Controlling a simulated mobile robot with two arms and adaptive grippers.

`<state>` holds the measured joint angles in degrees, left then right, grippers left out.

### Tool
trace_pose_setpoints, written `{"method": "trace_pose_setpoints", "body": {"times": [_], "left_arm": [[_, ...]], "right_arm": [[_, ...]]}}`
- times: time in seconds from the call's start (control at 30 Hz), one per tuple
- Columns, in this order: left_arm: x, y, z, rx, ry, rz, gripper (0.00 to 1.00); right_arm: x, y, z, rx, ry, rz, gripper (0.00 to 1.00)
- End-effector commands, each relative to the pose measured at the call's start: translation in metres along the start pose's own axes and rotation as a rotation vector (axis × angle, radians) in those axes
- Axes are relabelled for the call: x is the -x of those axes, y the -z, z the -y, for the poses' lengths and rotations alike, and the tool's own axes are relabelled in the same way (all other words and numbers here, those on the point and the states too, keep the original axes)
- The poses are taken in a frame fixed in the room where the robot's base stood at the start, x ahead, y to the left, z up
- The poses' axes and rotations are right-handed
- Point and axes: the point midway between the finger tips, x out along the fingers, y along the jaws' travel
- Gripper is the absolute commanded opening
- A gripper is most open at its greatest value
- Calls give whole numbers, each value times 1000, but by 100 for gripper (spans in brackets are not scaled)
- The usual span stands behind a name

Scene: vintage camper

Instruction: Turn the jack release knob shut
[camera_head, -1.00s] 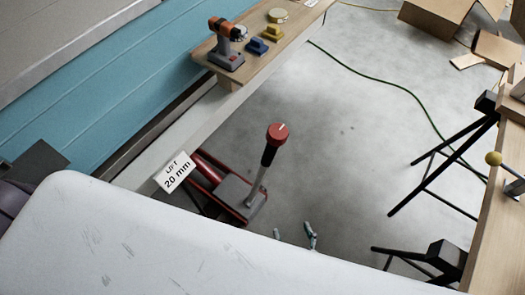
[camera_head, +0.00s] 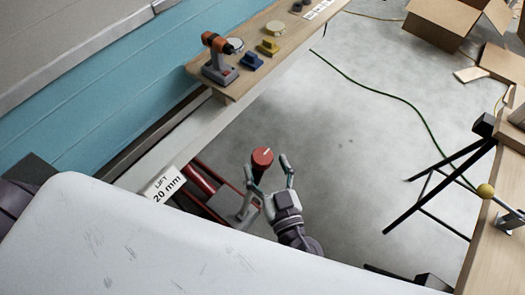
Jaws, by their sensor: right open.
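The red jack release knob (camera_head: 262,158) tops the jack's upright handle, with a pale line on its top face. The red and grey jack (camera_head: 201,178) stands low beside the camper, and the gripper and white body part hide some of it. My right gripper (camera_head: 267,168) is open, one finger on each side of the knob in the picture. I cannot tell whether the fingers touch it. A dark part of my left arm shows at the left edge, but its gripper is out of view.
A white sign (camera_head: 166,186) reads "LIFT 20 mm". A wooden shelf (camera_head: 240,88) holds a drill (camera_head: 219,60) and blue and yellow blocks. A green cord (camera_head: 400,92) crosses the floor. A trestle bench (camera_head: 492,232) stands at right. The floor between is clear.

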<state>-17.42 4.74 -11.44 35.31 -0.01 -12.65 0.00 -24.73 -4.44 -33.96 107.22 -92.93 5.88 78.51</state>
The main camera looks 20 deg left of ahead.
Motion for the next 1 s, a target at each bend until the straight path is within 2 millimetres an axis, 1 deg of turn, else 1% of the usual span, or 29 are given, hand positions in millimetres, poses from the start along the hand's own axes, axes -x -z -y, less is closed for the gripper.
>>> {"method": "trace_pose_setpoints", "body": {"times": [0.03,0.2,0.33,0.57,0.67,0.7,0.93,1.0], "left_arm": [[2,2,0,0,0,-3,40],[3,6,0,0,1,-9,40],[4,8,0,1,0,-11,40],[4,8,-2,2,-2,-12,40],[4,8,-2,2,-3,-12,40],[4,8,-2,2,-3,-12,40],[3,8,-2,1,-3,-12,40],[4,8,-2,1,-3,-11,40]], "right_arm": [[-9,2,0,1,0,-1,76],[-26,0,0,0,0,0,76],[-30,0,0,1,0,1,76],[-30,-1,0,0,0,1,76],[-30,-1,0,1,0,1,61],[-30,-1,0,1,0,1,55],[-30,-1,0,1,-1,1,16],[-30,-1,0,1,0,1,16]]}}
